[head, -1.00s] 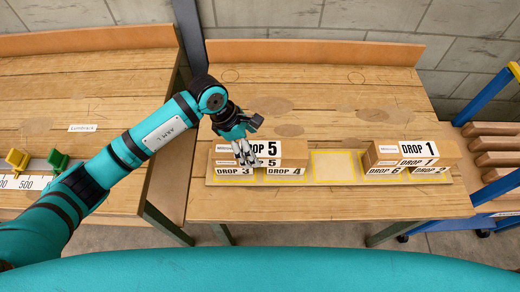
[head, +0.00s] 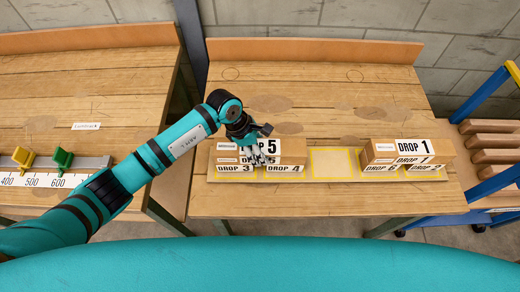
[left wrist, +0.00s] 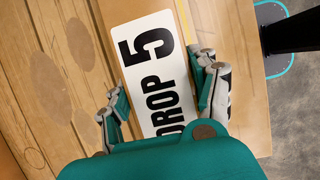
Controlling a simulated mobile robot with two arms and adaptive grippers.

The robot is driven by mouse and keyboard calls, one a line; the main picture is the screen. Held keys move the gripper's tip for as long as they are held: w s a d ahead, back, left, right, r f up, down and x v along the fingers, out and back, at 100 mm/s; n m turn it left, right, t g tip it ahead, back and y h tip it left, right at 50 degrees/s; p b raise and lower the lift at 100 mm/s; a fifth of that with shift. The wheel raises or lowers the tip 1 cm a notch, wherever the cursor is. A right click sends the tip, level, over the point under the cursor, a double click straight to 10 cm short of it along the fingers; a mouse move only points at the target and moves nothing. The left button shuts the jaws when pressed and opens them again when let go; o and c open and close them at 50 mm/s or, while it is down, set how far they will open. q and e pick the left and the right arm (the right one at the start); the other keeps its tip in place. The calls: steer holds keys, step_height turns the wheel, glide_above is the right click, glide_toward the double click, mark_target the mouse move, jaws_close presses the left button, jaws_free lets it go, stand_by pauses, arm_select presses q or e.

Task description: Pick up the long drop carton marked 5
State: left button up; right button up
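The long carton marked DROP 5 (head: 293,148) lies across the cartons marked DROP 3 (head: 233,169) and DROP 4 (head: 285,169), at the left end of a board. My left gripper (head: 251,157) is over the left-middle of the DROP 5 carton and partly hides its labels. In the left wrist view, the DROP 5 label (left wrist: 150,70) shows between the spread fingers of my left gripper (left wrist: 163,100). The fingers are open; contact with the carton cannot be told. My right gripper is not in view.
The carton marked DROP 1 (head: 380,151) lies on DROP 6 (head: 380,169) and DROP 2 (head: 426,168) at the right. Between the stacks, the board has an empty yellow-outlined place (head: 335,162). The bench (head: 310,110) behind is clear. A blue rack (head: 492,90) stands at right.

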arm_select(q)
steer(key=c, duration=0.9)
steer(key=shift+r, duration=0.1)
steer(key=shift+c, duration=0.2)
steer(key=shift+w, duration=0.1)
